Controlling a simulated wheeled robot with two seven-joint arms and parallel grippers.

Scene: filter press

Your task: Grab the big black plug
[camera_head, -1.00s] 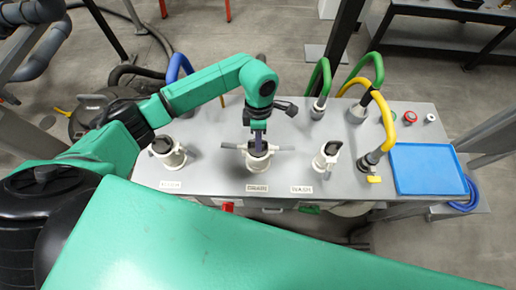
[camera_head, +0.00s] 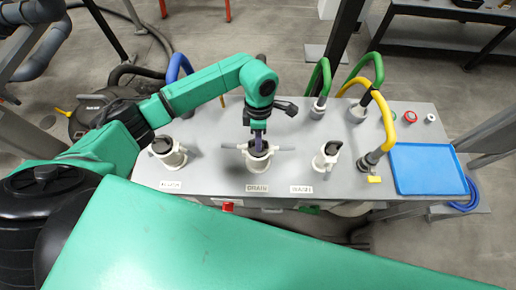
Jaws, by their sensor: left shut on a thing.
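Three white sockets with dark plugs stand in a row on the grey panel (camera_head: 215,183). The big black plug (camera_head: 267,149) sits in the middle socket (camera_head: 258,163), above the DRAIN label. My left gripper (camera_head: 258,146) points straight down at it and is shut on it; the fingers hide part of the plug. The left plug (camera_head: 162,145) and the right plug (camera_head: 332,148) sit in their own sockets. My right gripper is not in view.
Green hoses (camera_head: 325,70) and a yellow hose (camera_head: 381,122) rise from the panel's right half. A blue tray (camera_head: 428,170) lies at its right end. A blue hose (camera_head: 177,68) stands behind my left arm.

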